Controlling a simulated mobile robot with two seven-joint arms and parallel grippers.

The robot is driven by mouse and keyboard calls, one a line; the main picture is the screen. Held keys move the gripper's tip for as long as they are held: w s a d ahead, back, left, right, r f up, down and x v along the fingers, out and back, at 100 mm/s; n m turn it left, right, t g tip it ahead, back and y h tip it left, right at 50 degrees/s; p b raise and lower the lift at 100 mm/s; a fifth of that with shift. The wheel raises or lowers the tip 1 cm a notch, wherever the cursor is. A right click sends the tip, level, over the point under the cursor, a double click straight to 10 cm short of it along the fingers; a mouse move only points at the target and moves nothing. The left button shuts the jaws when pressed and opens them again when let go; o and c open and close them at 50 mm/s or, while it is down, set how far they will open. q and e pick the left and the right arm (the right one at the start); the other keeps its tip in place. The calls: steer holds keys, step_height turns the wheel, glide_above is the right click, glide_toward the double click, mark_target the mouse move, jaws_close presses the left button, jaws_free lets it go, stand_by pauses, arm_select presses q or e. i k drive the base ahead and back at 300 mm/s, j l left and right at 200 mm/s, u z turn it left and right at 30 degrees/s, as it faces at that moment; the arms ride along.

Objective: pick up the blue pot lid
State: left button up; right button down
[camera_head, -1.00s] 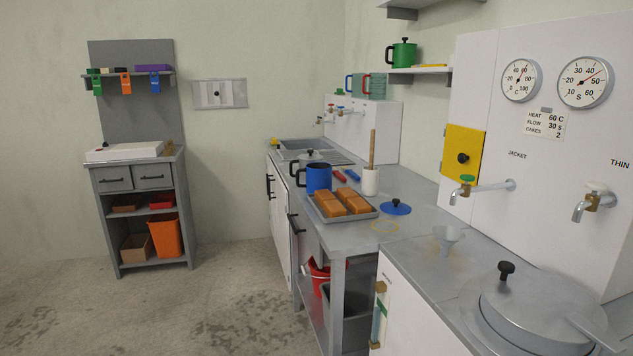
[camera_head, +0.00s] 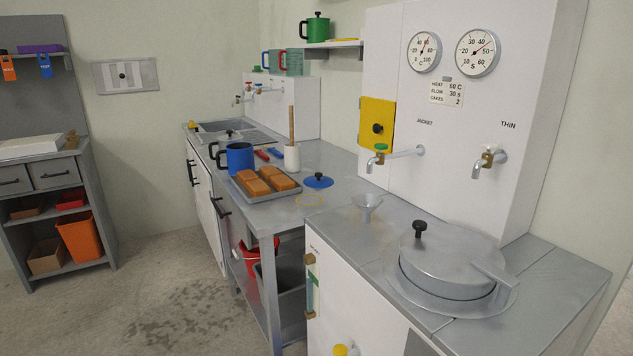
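The blue pot lid (camera_head: 318,181) lies flat on the grey worktop. It is a small blue disc with a dark knob on top. It is to the right of a grey tray (camera_head: 272,194) holding brown blocks, and apart from it. The blue pot (camera_head: 238,158) with a black handle stands behind the tray. Neither of my grippers shows in the head view.
A yellowish ring (camera_head: 310,200) and a funnel (camera_head: 367,204) are near the lid on its front side. A white holder (camera_head: 292,158) with a wooden stick stands behind. A large lidded metal vessel (camera_head: 452,262) fills the right counter. Open floor lies to the left.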

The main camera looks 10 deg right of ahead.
mark_target(318, 181)
steer(key=z, duration=0.2)
steer(key=i+j+z, duration=0.6)
steer(key=z, duration=0.2)
steer(key=i+j+z, duration=0.2)
steer(key=j+z, duration=0.2)
